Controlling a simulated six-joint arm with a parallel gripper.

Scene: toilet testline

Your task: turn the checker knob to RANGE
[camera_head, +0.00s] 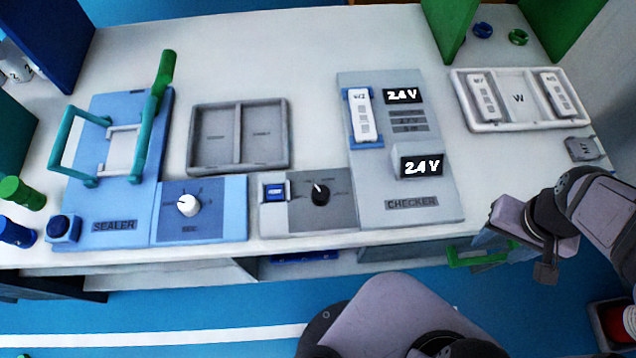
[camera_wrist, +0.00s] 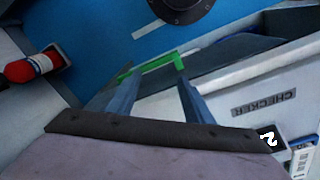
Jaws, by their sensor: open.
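The checker (camera_head: 402,190) is a grey panel at the centre right of the bench, with two displays reading 2.4 V. Its black knob (camera_head: 320,194) sits on a dark grey plate left of the panel, with its white mark pointing to the upper left. The small labels around it are too small to read. My gripper (camera_head: 484,237) is low at the right, beyond the bench's front edge, well right of the knob. In the wrist view my gripper (camera_wrist: 154,74) shows two spread blue fingers with nothing held. That view shows the CHECKER label (camera_wrist: 264,103), but not the knob.
A blue button (camera_head: 275,191) is left of the knob. A white remote (camera_head: 361,115) lies in the checker. The sealer (camera_head: 115,205) with a white knob (camera_head: 188,205) stands left. An empty grey tray (camera_head: 194,145) is behind. A green handle (camera_wrist: 152,63) is below the bench edge.

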